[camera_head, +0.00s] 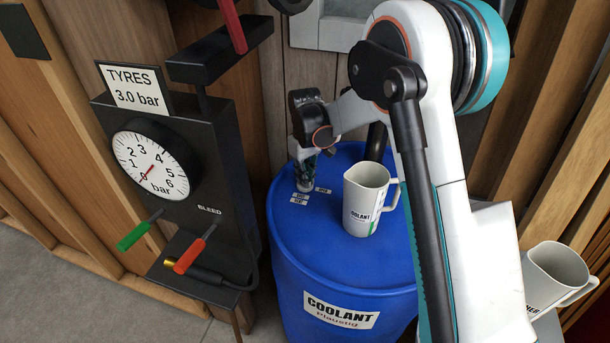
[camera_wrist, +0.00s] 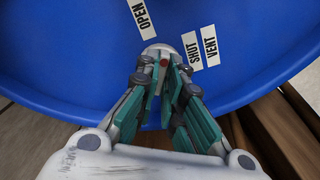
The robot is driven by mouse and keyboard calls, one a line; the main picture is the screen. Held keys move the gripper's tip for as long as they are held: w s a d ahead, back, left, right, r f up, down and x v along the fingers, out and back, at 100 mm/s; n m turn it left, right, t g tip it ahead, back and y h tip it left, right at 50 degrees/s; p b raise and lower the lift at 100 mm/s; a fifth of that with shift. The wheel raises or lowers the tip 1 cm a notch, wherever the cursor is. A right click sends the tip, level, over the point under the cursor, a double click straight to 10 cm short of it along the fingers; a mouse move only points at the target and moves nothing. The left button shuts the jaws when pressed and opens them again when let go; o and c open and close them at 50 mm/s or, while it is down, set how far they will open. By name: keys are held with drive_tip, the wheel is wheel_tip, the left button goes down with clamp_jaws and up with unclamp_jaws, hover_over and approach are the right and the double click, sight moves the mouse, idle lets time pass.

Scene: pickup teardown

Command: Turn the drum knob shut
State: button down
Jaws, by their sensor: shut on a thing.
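The blue drum (camera_head: 300,245) with a "COOLANT" label stands in the middle of the head view. Its blue top (camera_wrist: 80,55) fills much of the wrist view. A pale, rounded drum knob (camera_wrist: 155,49) with a red spot sits near the top's edge. My gripper (camera_wrist: 165,72) is closed on the knob from above, teal finger pads on either side, hiding much of it. In the head view my gripper (camera_head: 303,176) points down at the drum top. An "OPEN" label (camera_wrist: 141,17) and a "SHUT" label (camera_wrist: 192,50) lie beside the knob.
A "VENT" label (camera_wrist: 210,46) is next to "SHUT". A white jug (camera_head: 362,205) stands on the drum, right of my gripper. Another jug (camera_head: 553,275) is at the lower right. A black tyre gauge stand (camera_head: 205,215) with green and red handles is close on the left.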

drive_tip(key=m, duration=0.5)
drive_tip(key=shift+m, duration=0.4)
drive_tip(key=m, duration=0.5)
drive_tip(key=shift+m, duration=0.4)
drive_tip(key=c, duration=1.7)
unclamp_jaws()
wheel_tip(320, 180, up, 12)
